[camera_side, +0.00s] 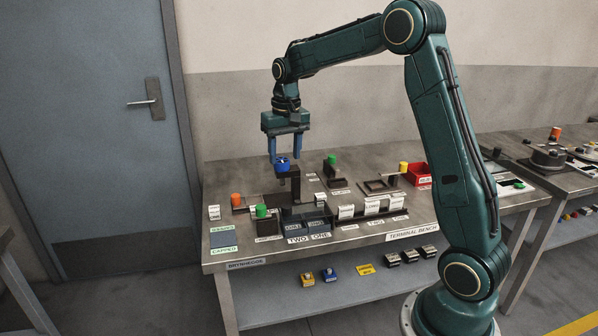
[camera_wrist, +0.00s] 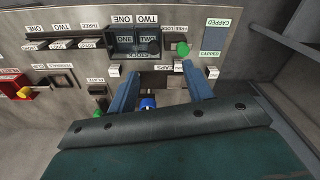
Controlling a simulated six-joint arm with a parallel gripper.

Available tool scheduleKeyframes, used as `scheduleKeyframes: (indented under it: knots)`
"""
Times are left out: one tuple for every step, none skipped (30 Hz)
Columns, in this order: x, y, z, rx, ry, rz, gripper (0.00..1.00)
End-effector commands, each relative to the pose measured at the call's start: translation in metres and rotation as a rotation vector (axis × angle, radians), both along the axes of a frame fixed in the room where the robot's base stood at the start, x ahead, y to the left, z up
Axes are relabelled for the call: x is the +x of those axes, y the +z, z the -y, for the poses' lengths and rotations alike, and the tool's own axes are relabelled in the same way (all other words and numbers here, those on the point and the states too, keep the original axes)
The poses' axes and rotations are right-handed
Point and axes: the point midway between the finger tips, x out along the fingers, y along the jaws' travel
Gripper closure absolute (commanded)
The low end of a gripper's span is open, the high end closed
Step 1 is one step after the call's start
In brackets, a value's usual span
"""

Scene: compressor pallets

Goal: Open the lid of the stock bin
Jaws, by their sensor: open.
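My gripper (camera_side: 285,159) hangs fingers down over the back left of the bench, open, with nothing held. A blue knob (camera_side: 282,166) on a dark post (camera_side: 295,190) is just below and between the fingertips. In the wrist view, the blue knob (camera_wrist: 148,102) shows between the fingers of my gripper (camera_wrist: 160,71). A dark box, apparently the stock bin (camera_wrist: 137,41), has a STOCK label (camera_wrist: 138,57) and two patches marked ONE and TWO. In the side view, it seems to be the dark box (camera_side: 303,213) in front of the post. I cannot clearly tell its lid.
An orange knob (camera_side: 236,200) and a green knob (camera_side: 262,211) stand to the left. Another green knob (camera_side: 331,159) stands behind. Labelled racks (camera_side: 371,212) line the front. Bare bench (camera_side: 225,175) lies at the back left.

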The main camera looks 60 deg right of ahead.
Motion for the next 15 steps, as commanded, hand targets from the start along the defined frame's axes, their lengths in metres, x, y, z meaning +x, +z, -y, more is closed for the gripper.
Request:
scheduleKeyframes:
  knots:
    - [-0.003,0.005,-0.004,-0.002,0.009,0.007,0.49]
    - [-0.005,0.007,-0.007,-0.004,0.014,0.011,0.49]
    - [-0.008,0.01,-0.01,-0.006,0.021,0.015,0.49]
    - [-0.01,0.013,-0.012,-0.008,0.027,0.019,0.49]
    - [-0.011,0.015,-0.015,-0.009,0.032,0.022,0.49]
    - [-0.014,0.018,-0.018,-0.011,0.038,0.028,0.49]
    - [-0.016,0.02,-0.02,-0.013,0.043,0.031,0.49]
    - [-0.018,0.022,-0.022,-0.014,0.048,0.034,0.49]
    - [-0.02,0.025,-0.025,-0.016,0.054,0.04,0.49]
    - [-0.023,0.027,-0.027,-0.017,0.059,0.044,0.49]
    - [-0.025,0.029,-0.029,-0.018,0.064,0.047,0.49]
    - [-0.027,0.032,-0.032,-0.021,0.07,0.053,0.49]
    - [-0.029,0.034,-0.034,-0.022,0.075,0.056,0.49]
    - [-0.032,0.036,-0.037,-0.023,0.08,0.059,0.49]
    - [-0.035,0.038,-0.04,-0.025,0.087,0.065,0.49]
